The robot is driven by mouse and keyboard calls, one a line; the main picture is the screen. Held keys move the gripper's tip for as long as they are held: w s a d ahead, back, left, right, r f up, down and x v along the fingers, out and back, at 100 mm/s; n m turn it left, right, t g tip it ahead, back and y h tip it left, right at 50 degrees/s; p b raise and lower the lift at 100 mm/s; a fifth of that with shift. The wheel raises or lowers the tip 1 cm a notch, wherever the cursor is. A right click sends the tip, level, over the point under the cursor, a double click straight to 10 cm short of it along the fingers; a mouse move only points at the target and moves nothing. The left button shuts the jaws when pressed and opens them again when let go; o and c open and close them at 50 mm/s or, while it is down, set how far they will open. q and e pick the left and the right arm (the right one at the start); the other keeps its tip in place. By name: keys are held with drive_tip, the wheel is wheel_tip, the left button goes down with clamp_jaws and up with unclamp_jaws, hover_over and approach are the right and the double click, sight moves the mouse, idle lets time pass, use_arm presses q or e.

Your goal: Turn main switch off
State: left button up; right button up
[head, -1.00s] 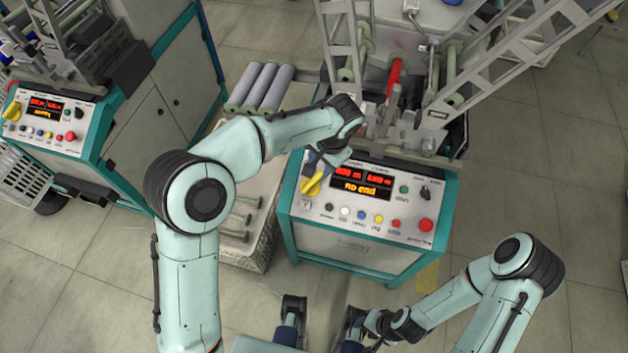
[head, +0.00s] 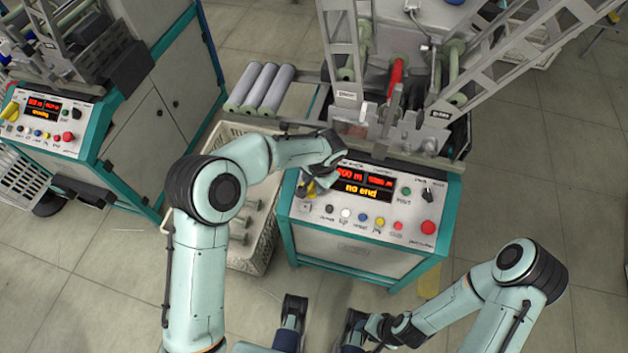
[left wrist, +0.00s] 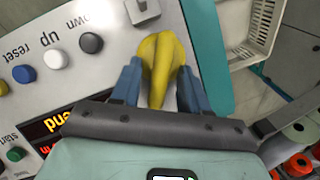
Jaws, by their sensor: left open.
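The main switch is a yellow knob (left wrist: 163,62) at the corner of the control panel, seen between my left fingers in the left wrist view. In the head view only a small yellow part of it (head: 303,191) shows at the panel's left end, behind my gripper. My left gripper (left wrist: 157,84) is open, with its blue fingers on both sides of the knob. Whether they touch it is unclear. It also shows in the head view (head: 316,184), over the panel's left end. My right gripper (head: 372,328) is low in the head view, its fingers unclear.
The panel (head: 375,205) has a lit display (head: 363,183) reading "no end", several coloured buttons and a red button (head: 428,228). A white crate (head: 250,262) stands left of the machine. A second machine with a similar panel (head: 42,122) is at far left.

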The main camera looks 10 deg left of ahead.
use_arm(q)
clamp_jaws()
drive_tip(key=shift+n, duration=0.3)
drive_tip(key=n+h, duration=0.1)
drive_tip(key=n, duration=0.1)
drive_tip(key=a+n+h, duration=0.1)
drive_tip(key=n, duration=0.2)
drive_tip(key=shift+w+r+g, duration=0.1)
drive_tip(key=shift+w+g, duration=0.05)
drive_tip(key=shift+g, duration=0.15)
drive_tip(key=n+h, duration=0.1)
drive_tip(key=n, duration=0.1)
drive_tip(key=a+n+h, duration=0.1)
drive_tip(key=n, duration=0.2)
drive_tip(key=shift+a, duration=0.1)
drive_tip(key=shift+n, duration=0.4)
unclamp_jaws()
